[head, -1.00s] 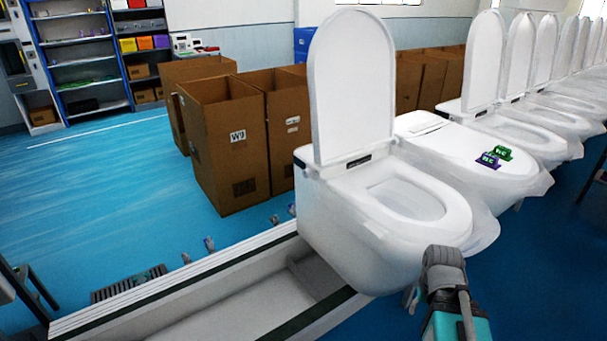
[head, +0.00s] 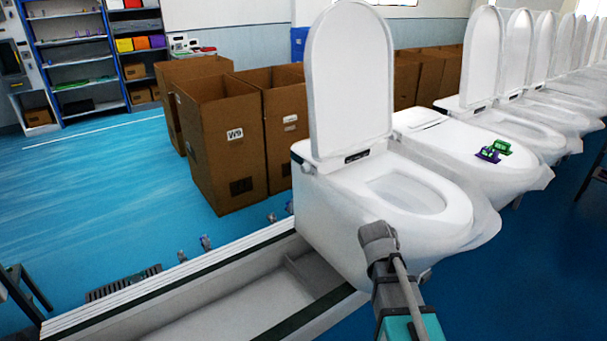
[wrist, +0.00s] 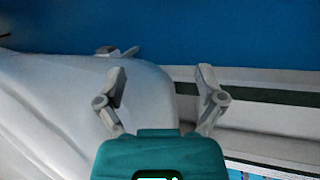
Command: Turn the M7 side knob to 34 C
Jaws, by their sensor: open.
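The nearest white toilet (head: 345,225) stands with its lid up. A small dark detail (head: 298,160) shows at its rear left edge; I cannot tell whether it is the M7 side knob. No temperature mark can be read. My arm's end overlaps the toilet's lower front side in the head view. In the wrist view my gripper (wrist: 162,68) is open, its two fingers apart with nothing between them. The white toilet body (wrist: 60,110) is beyond and left of the fingers. A small grey part (wrist: 118,51) shows past the left finger; I cannot tell what it is.
A rail-edged white conveyor frame (head: 200,285) runs below the toilet. Cardboard boxes (head: 220,140) stand behind it. More toilets line up to the right, and the second carries green and purple tags (head: 494,150). Blue floor (head: 500,270) is clear at the lower right.

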